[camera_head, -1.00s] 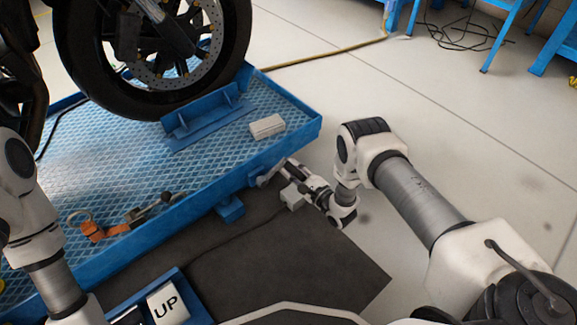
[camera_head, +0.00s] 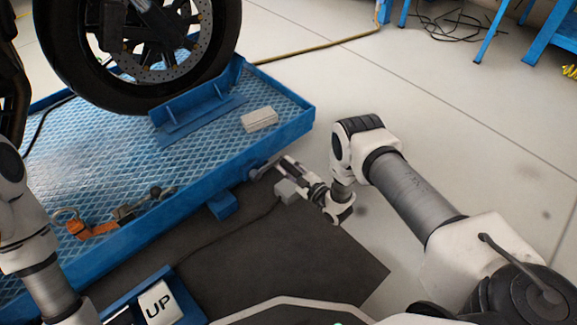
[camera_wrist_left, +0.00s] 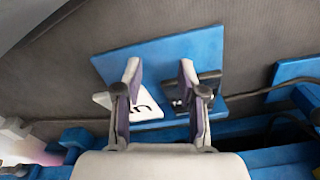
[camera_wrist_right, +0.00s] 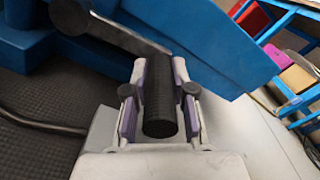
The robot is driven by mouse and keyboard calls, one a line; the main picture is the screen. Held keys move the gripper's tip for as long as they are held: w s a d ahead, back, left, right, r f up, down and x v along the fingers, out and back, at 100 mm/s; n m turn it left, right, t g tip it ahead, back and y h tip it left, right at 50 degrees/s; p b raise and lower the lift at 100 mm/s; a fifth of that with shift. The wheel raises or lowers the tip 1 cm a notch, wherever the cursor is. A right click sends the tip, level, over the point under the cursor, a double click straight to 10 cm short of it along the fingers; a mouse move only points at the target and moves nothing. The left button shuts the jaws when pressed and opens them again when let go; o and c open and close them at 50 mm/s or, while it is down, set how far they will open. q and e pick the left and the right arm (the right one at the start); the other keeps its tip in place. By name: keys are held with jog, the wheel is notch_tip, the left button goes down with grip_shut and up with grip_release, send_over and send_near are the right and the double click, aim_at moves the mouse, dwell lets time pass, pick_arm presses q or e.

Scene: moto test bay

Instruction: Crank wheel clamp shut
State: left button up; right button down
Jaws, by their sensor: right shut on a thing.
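The crank (camera_head: 259,171) sticks out from the near right side of the blue lift platform (camera_head: 295,128). In the right wrist view, its grey arm (camera_wrist_right: 130,38) ends in a black ribbed handle (camera_wrist_right: 160,95). My right gripper (camera_head: 285,164) is shut on this handle, with a finger on each side in the right wrist view (camera_wrist_right: 158,98). The blue wheel clamp (camera_head: 200,112) stands at the motorcycle's tyre (camera_head: 215,60). I cannot tell how tightly it grips. My left gripper (camera_wrist_left: 160,80) is open and empty above the foot pedals; its fingers are outside the head view.
A pale block (camera_head: 259,120) lies on the platform beside the clamp. An orange strap (camera_head: 92,230) lies near its front edge. An UP pedal (camera_head: 160,303) is on the dark mat (camera_head: 300,255).

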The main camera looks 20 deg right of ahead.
jog(key=shift+s+a+f, duration=0.1)
jog(key=shift+a, duration=0.05)
jog(key=c, duration=1)
grip_release()
jog(key=v, duration=1.2)
